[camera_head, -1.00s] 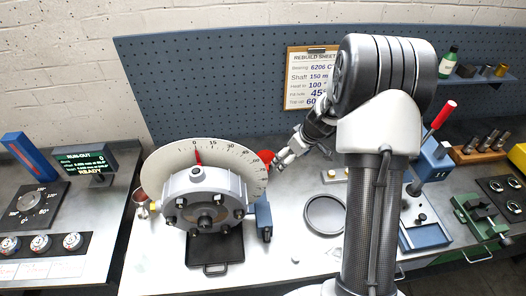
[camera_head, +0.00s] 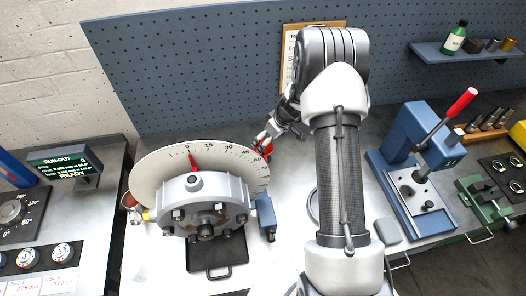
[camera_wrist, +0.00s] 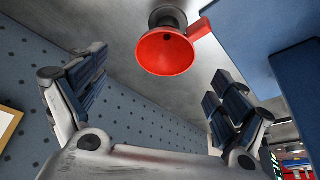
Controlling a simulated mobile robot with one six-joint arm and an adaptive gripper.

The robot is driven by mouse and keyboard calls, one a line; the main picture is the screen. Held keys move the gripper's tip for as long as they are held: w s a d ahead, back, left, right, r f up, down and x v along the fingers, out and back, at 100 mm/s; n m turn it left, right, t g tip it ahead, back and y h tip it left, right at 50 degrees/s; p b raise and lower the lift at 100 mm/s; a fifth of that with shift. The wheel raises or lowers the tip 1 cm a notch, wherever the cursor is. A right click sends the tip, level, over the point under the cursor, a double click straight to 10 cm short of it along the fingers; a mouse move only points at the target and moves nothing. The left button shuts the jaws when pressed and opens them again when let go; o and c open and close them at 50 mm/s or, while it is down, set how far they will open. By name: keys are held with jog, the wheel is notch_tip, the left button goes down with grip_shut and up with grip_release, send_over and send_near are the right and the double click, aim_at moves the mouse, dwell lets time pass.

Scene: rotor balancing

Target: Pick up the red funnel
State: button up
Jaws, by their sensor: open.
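The red funnel (camera_wrist: 165,52) shows in the wrist view at the top centre, its wide round mouth facing the camera, with a red tab at its right. A dark round part is behind it. In the head view only a bit of the funnel (camera_head: 267,150) shows at the dial's right edge, partly hidden by my gripper (camera_head: 264,142). My gripper (camera_wrist: 155,75) is open, its two fingers spread to left and right in the wrist view. The funnel lies beyond the fingertips, between their lines, and the gripper looks empty.
The large dial (camera_head: 150,172) with the grey rotor housing (camera_head: 205,190) stands close left of my gripper. The blue pegboard (camera_head: 190,80) rises behind. A blue press (camera_head: 405,140) with a red-handled lever stands at the right.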

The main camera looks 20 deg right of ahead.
jog(key=x, duration=0.7)
jog(key=shift+a+f, duration=0.25)
jog(key=shift+a, duration=0.1)
jog(key=c, duration=1)
jog(key=shift+r, duration=0.1)
